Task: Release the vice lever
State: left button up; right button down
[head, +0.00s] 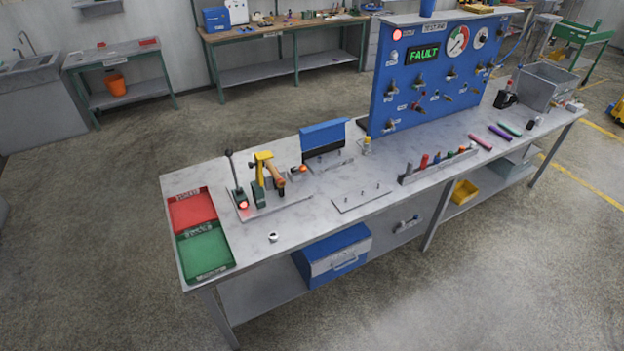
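A small vice-like fixture stands on a metal plate (285,207) near the left end of the long workbench. It has an upright yellow part (263,160) on a green base. A brownish-orange piece (278,182) sits beside the yellow part; I cannot tell if it is clamped. To its left, a dark lever (233,170) with a round knob stands nearly upright on a green base (241,197) with a red light (243,205). This looks like the vice lever. Neither of my grippers shows in the head view.
Red (192,208) and green (205,250) trays lie at the bench's left end. A blue guard (324,135) stands right of the fixture. A blue test panel (420,80) reading FAULT stands farther right. A small ring-like part (272,237) lies in front. The floor before the bench is clear.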

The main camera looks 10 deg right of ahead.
aim_at(302, 169)
jog(key=u, duration=0.3)
jog(key=i, duration=1.1)
jog(key=u, duration=0.05)
